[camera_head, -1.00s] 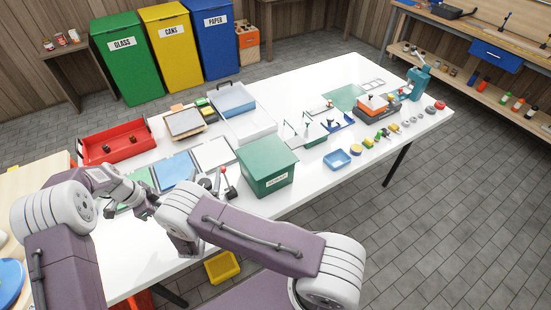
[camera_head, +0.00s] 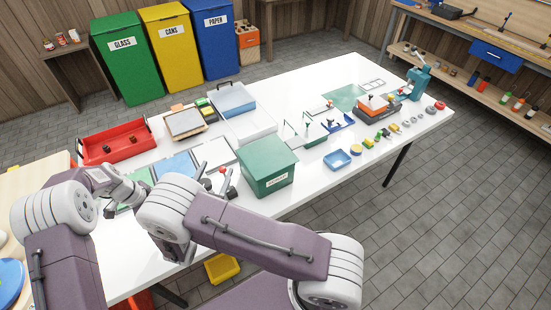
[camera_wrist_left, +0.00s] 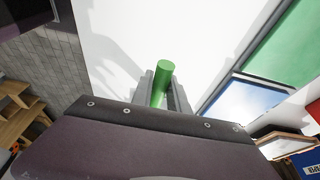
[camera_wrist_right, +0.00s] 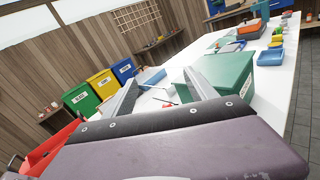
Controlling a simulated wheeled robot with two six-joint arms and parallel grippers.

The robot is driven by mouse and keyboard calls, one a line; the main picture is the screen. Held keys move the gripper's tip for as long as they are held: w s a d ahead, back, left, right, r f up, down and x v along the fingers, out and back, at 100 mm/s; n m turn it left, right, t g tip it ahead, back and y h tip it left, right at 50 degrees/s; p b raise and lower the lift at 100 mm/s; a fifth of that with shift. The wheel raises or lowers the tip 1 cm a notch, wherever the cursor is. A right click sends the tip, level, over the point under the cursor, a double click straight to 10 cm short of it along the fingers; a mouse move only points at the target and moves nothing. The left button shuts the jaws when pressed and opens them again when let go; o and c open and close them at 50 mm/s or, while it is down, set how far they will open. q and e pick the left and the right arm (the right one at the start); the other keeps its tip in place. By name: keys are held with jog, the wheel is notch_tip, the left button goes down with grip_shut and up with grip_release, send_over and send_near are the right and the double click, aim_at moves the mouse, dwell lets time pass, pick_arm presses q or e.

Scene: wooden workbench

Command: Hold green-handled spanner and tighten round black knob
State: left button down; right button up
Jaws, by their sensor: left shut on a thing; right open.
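In the left wrist view the green handle (camera_wrist_left: 164,68) stands between the fingers of my left gripper (camera_wrist_left: 165,95), which is shut on it above the white table. The spanner's metal part is hidden there. In the head view my left gripper is mostly hidden behind my right arm. My right gripper (camera_head: 214,178) is open over the table, left of the green box; its spread fingers (camera_wrist_right: 163,95) also show in the right wrist view. A small red-tipped piece (camera_wrist_right: 170,104) shows between them. I cannot make out the round black knob clearly; my right gripper covers that area.
The green lidded box (camera_head: 266,168) stands close to the right of my right gripper. A red tray (camera_head: 117,147) lies at the back left. Flat panels and a blue bin (camera_head: 236,98) lie behind. Small parts line the right side of the white table (camera_head: 330,215).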

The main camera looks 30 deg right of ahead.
jog(key=s+d+r+m+g+h, duration=0.1)
jog(key=d+r+m+g, duration=0.2)
jog(key=d, duration=0.3)
jog(key=s+d+r+m+g+h, duration=0.2)
jog(key=d+r+m+g, duration=0.1)
jog(key=d, duration=0.2)
jog(key=s+d+m+g+y, duration=0.2)
jog(key=s+d+m+g, duration=0.4)
jog(key=s+d+g, duration=0.1)
jog(key=shift+s+d+m, duration=0.3)
jog(key=shift+s+d, duration=0.45)
jog(key=shift+s, duration=0.25)
jog(key=shift+r, duration=0.1)
